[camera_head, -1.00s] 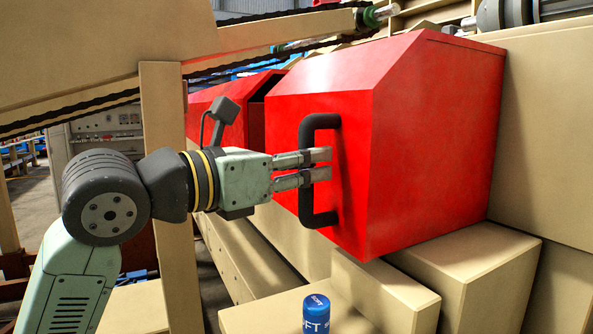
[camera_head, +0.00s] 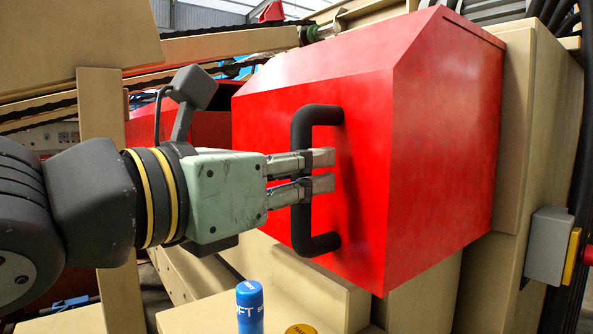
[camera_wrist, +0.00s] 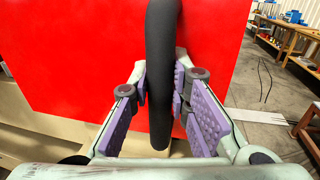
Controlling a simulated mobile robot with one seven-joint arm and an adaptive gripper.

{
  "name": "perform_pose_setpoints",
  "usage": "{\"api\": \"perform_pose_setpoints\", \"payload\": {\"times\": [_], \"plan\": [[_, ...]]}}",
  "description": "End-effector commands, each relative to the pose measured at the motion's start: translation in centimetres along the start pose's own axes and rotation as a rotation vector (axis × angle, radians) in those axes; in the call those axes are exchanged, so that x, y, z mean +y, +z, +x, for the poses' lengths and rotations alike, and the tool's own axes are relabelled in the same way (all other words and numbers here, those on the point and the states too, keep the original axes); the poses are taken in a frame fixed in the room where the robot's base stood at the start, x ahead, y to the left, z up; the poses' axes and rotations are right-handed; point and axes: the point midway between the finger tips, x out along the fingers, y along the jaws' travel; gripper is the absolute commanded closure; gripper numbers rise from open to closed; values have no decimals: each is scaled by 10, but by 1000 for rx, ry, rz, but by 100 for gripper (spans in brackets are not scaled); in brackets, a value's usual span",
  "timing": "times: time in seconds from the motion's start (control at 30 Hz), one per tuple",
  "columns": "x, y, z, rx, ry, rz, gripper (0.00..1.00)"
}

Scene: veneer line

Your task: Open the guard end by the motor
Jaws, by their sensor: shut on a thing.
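The guard end is a large red box-shaped cover (camera_head: 440,150) with a sloped top edge, in the middle and right of the head view. A black bar handle (camera_head: 318,116) stands upright on its front face. My gripper (camera_head: 318,172) comes from the left, its fingers around the handle's middle. In the wrist view the handle (camera_wrist: 160,60) runs between the two purple-padded fingers, and the red face (camera_wrist: 75,50) fills the background. The gripper is shut on the handle. The motor cannot be made out for certain.
A second red cover (camera_head: 190,128) stands behind on the left. A blue can (camera_head: 249,305) stands below the handle. A grey switch box (camera_head: 548,245) is at the right. Beige frame parts surround the guard. The wrist view shows open floor (camera_wrist: 262,112) and benches at right.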

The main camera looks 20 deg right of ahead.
Motion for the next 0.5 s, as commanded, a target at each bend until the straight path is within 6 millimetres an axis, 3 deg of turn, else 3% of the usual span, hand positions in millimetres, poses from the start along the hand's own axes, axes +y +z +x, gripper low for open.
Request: {"api": "perform_pose_setpoints", "payload": {"times": [0.13, 0.17, 0.5], "plan": [[0, 0, 0, -1, -1, 0, 100], [0, 0, 0, -1, -1, 0, 81], [0, 0, 0, -1, 0, 0, 62]]}}
